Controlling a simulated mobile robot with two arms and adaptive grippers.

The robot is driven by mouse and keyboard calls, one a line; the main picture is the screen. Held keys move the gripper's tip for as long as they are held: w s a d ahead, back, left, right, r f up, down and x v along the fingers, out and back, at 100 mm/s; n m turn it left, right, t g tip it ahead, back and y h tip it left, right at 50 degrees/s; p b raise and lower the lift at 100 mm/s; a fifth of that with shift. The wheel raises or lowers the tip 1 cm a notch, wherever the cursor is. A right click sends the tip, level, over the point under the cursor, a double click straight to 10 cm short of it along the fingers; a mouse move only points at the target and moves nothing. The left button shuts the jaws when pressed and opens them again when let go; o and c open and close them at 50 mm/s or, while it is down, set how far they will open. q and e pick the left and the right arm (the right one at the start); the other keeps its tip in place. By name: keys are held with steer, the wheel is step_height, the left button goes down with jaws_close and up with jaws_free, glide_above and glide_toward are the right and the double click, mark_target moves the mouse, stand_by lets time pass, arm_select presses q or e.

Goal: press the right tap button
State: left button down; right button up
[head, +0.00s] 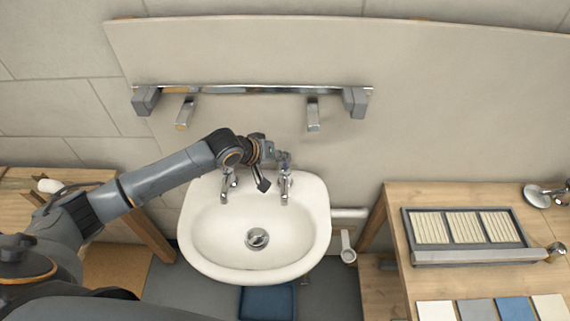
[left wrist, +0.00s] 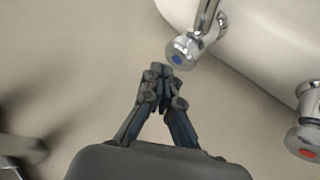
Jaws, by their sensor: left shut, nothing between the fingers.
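The right tap (head: 286,188) stands at the back right of the white sink (head: 200,247). In the left wrist view its chrome button (left wrist: 183,49) has a blue mark. My left gripper (head: 286,157) is shut and empty, just behind and above this tap in the head view. In the left wrist view the closed fingertips (left wrist: 166,70) are right beside the blue-marked button; I cannot tell if they touch it. The left tap (head: 228,187) stands at the back left of the sink, and its red-marked button (left wrist: 305,150) shows at the lower right of the wrist view. My right gripper is not in view.
A chrome rail (head: 240,90) with grey end brackets is on the wall above the sink. A wooden bench (head: 397,250) on the right bears a grey tray (head: 465,257) and several tiles. Another wooden table (head: 148,232) is at the left, below my left arm.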

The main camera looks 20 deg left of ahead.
mark_target(283, 166)
arm_select(q)
steer(key=shift+f, duration=0.1)
steer(key=shift+f, duration=0.3)
steer(key=shift+f, duration=0.75)
stand_by(0.7)
steer(key=shift+s, duration=0.1)
steer(key=shift+r+p, duration=1.1)
steer(key=shift+r, duration=0.05)
step_height(283, 166, up, 5)
steer(key=p, duration=0.5)
steer(key=shift+r+p, duration=0.1)
steer(key=shift+p, duration=0.2)
